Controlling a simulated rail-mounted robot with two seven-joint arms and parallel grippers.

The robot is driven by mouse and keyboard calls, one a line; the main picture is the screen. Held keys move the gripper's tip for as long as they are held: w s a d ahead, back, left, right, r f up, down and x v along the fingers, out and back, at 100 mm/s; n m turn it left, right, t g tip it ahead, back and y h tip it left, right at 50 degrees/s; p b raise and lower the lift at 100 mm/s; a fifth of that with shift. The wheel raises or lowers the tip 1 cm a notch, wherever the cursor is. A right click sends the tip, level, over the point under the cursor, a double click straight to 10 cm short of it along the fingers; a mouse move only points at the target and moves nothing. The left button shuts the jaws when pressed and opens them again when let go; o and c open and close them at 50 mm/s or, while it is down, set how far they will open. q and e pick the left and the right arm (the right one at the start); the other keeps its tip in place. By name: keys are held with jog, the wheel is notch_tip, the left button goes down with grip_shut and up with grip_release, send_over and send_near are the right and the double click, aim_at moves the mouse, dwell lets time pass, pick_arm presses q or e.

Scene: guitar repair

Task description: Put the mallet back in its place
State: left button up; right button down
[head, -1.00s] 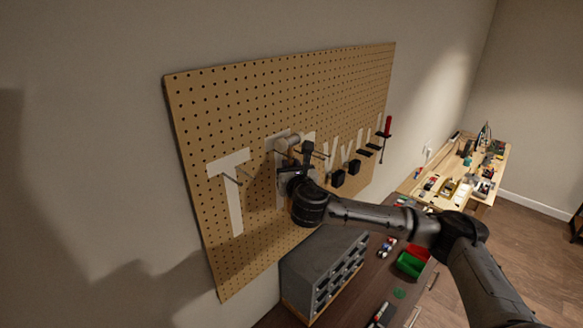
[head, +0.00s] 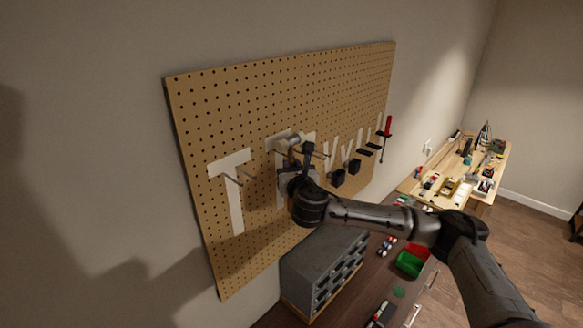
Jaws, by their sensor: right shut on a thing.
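The pegboard (head: 270,110) hangs on the wall and carries white tool outlines. The mallet (head: 285,143), with a grey cylindrical head, is at a white T-shaped outline (head: 305,138) near the middle of the board. My right gripper (head: 292,171) is shut on the mallet below its head; the fingers and wrist hide most of the handle. Hooks stick out beside the head; I cannot tell whether the mallet rests on them. Another T-shaped outline (head: 234,195) with bare hooks is to the left. My left gripper is not in view.
A red-handled screwdriver (head: 387,126) and black holders (head: 354,167) are on the board's right side. A grey drawer cabinet (head: 318,262) stands below on a dark bench, with green and red bins (head: 410,264) to its right. A cluttered wooden table (head: 409,187) stands farther back.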

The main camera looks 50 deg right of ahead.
jog(key=shift+f, duration=0.2)
jog(key=shift+f, duration=0.25)
dwell(0.5)
jog(key=c, duration=1)
grip_release()
jog(key=shift+f, duration=0.1)
jog(key=shift+a, duration=0.1)
jog(key=shift+b+v, duration=2.5)
jog(key=shift+v, duration=4.35)
